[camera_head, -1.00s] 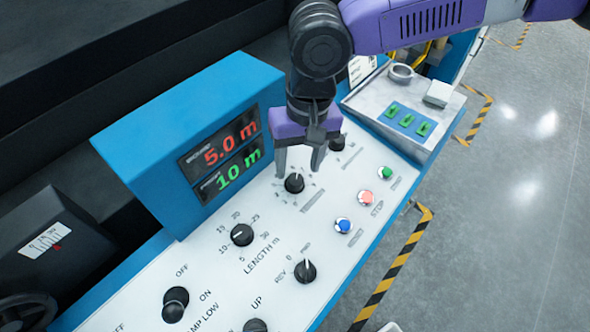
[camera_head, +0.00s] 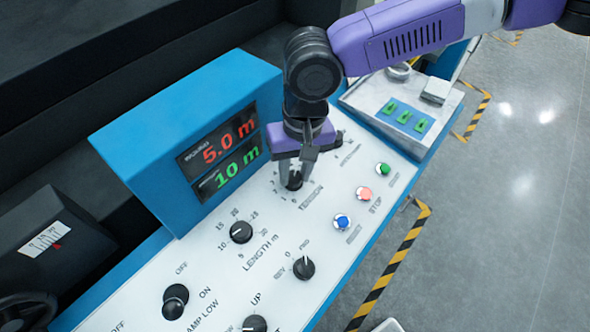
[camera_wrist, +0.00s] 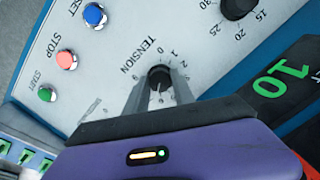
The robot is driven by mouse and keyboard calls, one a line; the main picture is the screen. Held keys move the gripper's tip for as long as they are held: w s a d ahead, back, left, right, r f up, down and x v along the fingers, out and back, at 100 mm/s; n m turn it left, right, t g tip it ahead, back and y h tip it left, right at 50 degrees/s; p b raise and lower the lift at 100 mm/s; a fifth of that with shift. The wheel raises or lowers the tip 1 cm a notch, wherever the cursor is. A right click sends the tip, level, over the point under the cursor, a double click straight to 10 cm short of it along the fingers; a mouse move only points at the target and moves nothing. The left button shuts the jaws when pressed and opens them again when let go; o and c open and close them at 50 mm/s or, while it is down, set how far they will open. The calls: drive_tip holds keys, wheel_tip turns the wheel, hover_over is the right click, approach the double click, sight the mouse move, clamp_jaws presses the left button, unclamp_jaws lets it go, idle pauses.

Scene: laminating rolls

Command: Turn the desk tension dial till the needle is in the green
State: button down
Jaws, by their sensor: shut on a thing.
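The tension dial (camera_head: 293,182) is a black knob on the white sloped desk panel, beside the printed word TENSION. My gripper (camera_head: 295,180) is over it, pointing down, with its fingers shut on the knob's sides. The wrist view shows the dial (camera_wrist: 159,75) between my fingertips (camera_wrist: 160,88), with a ring of numbers partly hidden by the fingers. A meter (camera_head: 44,239) with a white face and a small red mark is on the dark housing at the left. I cannot make out a green band on it.
The length dial (camera_head: 241,232) is nearer on the panel. Blue (camera_head: 342,221), red (camera_head: 363,194) and green (camera_head: 382,169) buttons are right of my gripper. A blue display box (camera_head: 190,130) reading 5.0 m and 10 m stands close on the left.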

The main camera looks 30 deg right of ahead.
drive_tip(key=shift+n, duration=0.3)
drive_tip(key=shift+a+r+n+p, duration=0.1)
drive_tip(key=shift+r+n+p, duration=0.05)
drive_tip(key=shift+n+p, duration=1.05)
drive_tip(key=n+h+p, duration=0.1)
drive_tip(key=n+p, duration=0.1)
drive_tip(key=n, duration=0.2)
drive_tip(key=shift+n, duration=0.3)
drive_tip(key=n, duration=0.4)
drive_tip(key=shift+h+p, duration=0.3)
drive_tip(key=shift+p, duration=0.05)
drive_tip(key=shift+n+t, duration=0.4)
drive_tip(key=shift+n, duration=1.5)
drive_tip(key=shift+f, duration=0.2)
drive_tip(key=c, duration=1.1)
unclamp_jaws()
drive_tip(key=shift+o, duration=0.2)
drive_tip(key=shift+r, duration=0.1)
